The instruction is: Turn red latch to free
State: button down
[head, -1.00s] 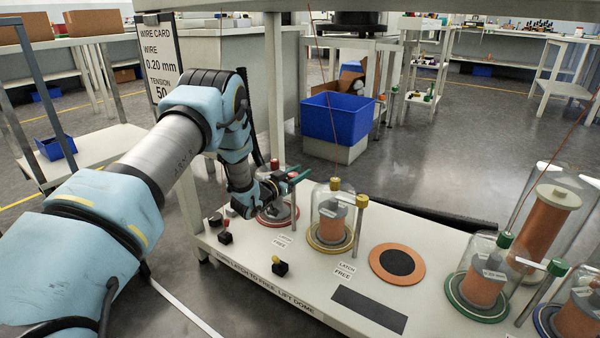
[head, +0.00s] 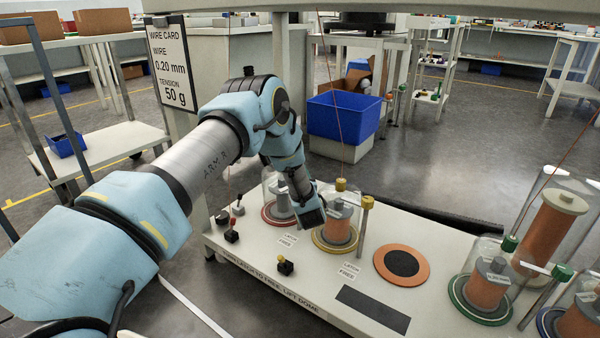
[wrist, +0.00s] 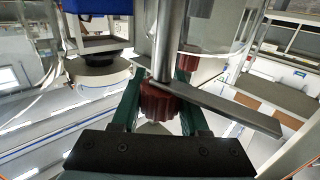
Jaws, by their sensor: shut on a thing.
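The red latch knob (wrist: 158,103), ribbed and dark red, sits on a metal post in the wrist view. A flat metal bar (wrist: 225,110) extends from the post toward the right. My gripper (wrist: 160,96) has its green fingers on both sides of the knob and is shut on it. In the head view the black end of my gripper (head: 311,213) is beside the red-ringed glass dome station (head: 268,215). My arm hides the latch and fingertips there. A "LATCH FREE" label (head: 288,240) lies in front of this station.
The yellow-knobbed dome (head: 338,222) and its post (head: 363,222) stand close to the right of my gripper. Small red (head: 232,236) and yellow (head: 285,266) toggles stand at the bench front. An orange ring pad (head: 402,263) is empty. Green-ringed dome (head: 487,285) is further right.

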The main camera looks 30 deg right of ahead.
jog(key=shift+a+n+t+y, duration=0.15)
jog(key=shift+n+t+y, duration=0.1)
jog(key=shift+n+y, duration=0.5)
jog(key=shift+a+n+t+y, duration=0.2)
jog(key=shift+n+y, duration=0.25)
jog(key=shift+y, duration=0.6)
jog(key=shift+c, duration=2.1)
grip_release()
jog(key=shift+w, duration=0.1)
jog(key=s+a+p, duration=0.1)
jog(key=s+p, duration=0.1)
jog(key=s, duration=0.8)
jog(key=shift+s+a+p, duration=0.25)
jog(key=shift+s+p, duration=0.1)
jog(key=shift+s, duration=0.05)
